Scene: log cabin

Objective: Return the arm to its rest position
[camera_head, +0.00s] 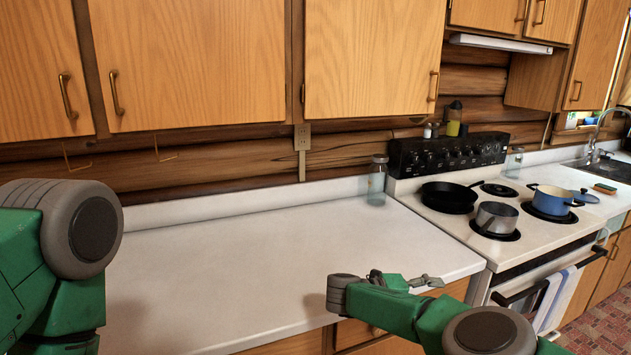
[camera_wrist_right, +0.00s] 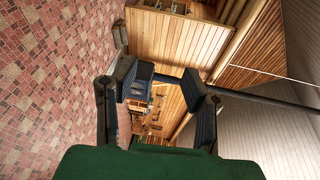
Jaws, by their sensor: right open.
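My right arm (camera_head: 400,310) is green with grey joints and reaches in from the lower right, above the counter's front edge. Its gripper (camera_head: 425,282) shows small and partly hidden by the arm, left of the stove. In the right wrist view the gripper (camera_wrist_right: 160,85) has its two dark fingers apart, with nothing held between them. It faces the room, with red tiled floor (camera_wrist_right: 45,90) and wooden walls beyond. My left arm shows only as a green and grey part at the left edge of the head view; its gripper is out of view.
The white counter (camera_head: 230,260) is mostly bare. A glass jar (camera_head: 377,180) stands at its back right. The stove holds a black skillet (camera_head: 449,196), a steel pot (camera_head: 496,217) and a blue pot (camera_head: 551,199). A towel (camera_head: 556,298) hangs on the oven handle. Cabinets (camera_head: 200,60) hang above.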

